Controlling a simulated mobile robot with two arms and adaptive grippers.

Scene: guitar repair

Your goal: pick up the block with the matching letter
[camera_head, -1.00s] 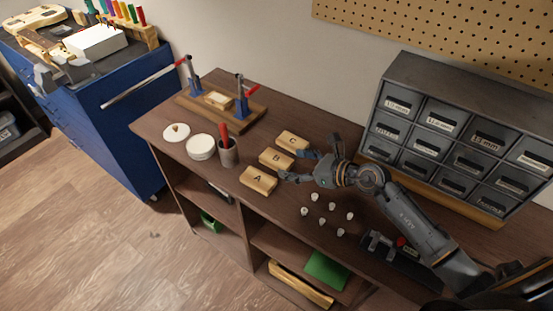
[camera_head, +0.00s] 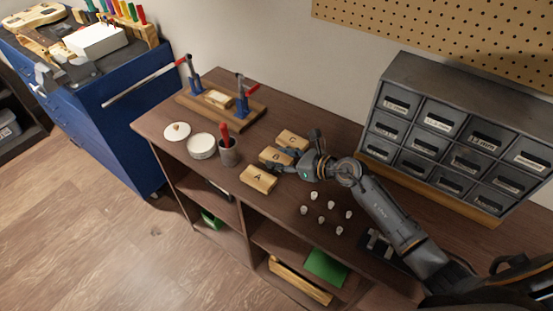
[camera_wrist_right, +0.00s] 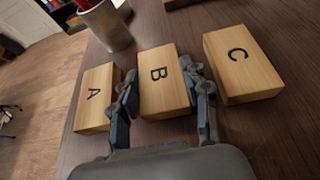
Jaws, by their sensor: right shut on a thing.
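Three wooden letter blocks lie in a row on the brown bench. Block A (camera_head: 258,179) is nearest the front edge, block B (camera_head: 270,155) is in the middle, and block C (camera_head: 292,140) is toward the wall. My right gripper (camera_head: 285,159) is shut on block B, still at the bench top. In the right wrist view, block B (camera_wrist_right: 162,85) sits between the two fingers (camera_wrist_right: 165,105), with block A (camera_wrist_right: 96,98) to the left and block C (camera_wrist_right: 242,65) to the right. My left gripper is not in view.
Several small white knobs (camera_head: 322,210) lie in front of my right arm. A cup with a red-handled tool (camera_head: 228,152) and a round white container (camera_head: 201,146) stand left of the blocks. A clamp board (camera_head: 250,120) is behind. A grey drawer cabinet (camera_head: 450,130) stands right.

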